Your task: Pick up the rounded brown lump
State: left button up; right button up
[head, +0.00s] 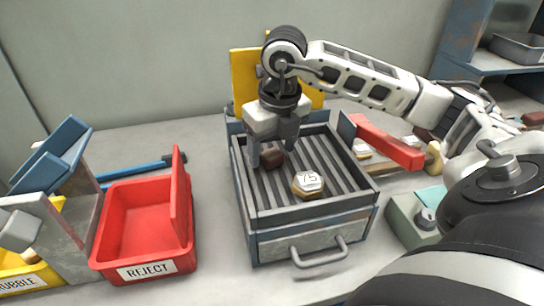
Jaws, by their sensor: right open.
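The rounded brown lump (272,158) sits on the slatted floor of the open grey drawer (312,242), toward its back left. My right gripper (273,152) points down over the back of the drawer, its fingers apart and close around or just above the lump. Contact cannot be told from here. A tan piece with a pale top marked 75 (308,182) lies in the drawer, nearer the front. My left gripper is not in view.
A red REJECT bin (140,225) stands left of the drawer, with a blue-handled tool (145,168) behind it. A yellow bin (30,275) is at far left. Bare table lies between bin and drawer.

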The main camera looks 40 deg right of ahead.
jog(key=shift+f, duration=0.15)
jog(key=c, duration=1.1)
